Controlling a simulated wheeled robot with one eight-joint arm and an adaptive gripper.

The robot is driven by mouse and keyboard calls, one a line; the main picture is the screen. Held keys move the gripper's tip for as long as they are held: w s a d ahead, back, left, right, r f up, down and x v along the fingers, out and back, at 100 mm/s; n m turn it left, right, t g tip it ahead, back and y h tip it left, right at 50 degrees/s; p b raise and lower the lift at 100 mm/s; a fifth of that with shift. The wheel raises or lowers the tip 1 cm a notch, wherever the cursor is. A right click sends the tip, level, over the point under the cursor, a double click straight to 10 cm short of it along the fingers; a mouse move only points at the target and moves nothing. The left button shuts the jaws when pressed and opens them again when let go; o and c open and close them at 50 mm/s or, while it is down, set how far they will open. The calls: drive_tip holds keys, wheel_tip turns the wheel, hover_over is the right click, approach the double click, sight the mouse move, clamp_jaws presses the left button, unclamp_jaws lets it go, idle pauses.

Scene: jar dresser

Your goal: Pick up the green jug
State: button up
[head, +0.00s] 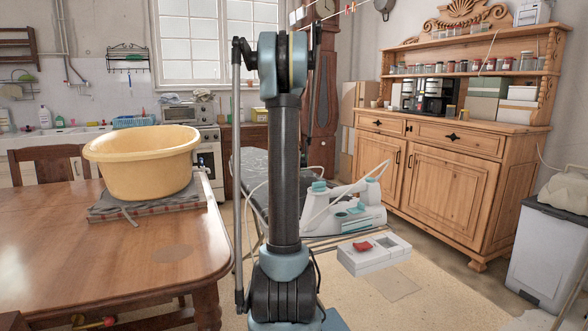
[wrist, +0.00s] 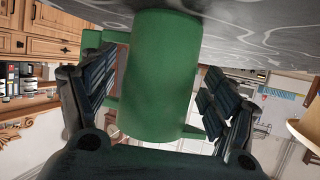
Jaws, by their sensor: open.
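The green jug (wrist: 158,75) fills the middle of the wrist view, which is turned over so that the surface it stands on is at the top. Its handle (wrist: 88,42) shows at the left. My gripper (wrist: 161,88) is open, with one dark ridged finger on each side of the jug. I cannot tell whether either finger touches it. In the head view my own arm stands across the middle, and I cannot make out the jug or the gripper there.
The grey patterned surface (wrist: 245,40) appears to be the ironing board (head: 252,172). A white and teal iron (head: 355,205) stands beside it. A wooden table (head: 60,245) with a yellow basin (head: 142,165) is at left, a dresser (head: 450,185) at right.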

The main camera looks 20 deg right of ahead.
drive_tip(key=shift+c, duration=0.6)
drive_tip(key=c, duration=1.3)
drive_tip(key=shift+r, duration=0.1)
wheel_tip(320, 180, up, 10)
drive_tip(key=shift+f, duration=0.1)
drive_tip(key=o, duration=0.4)
clamp_jaws()
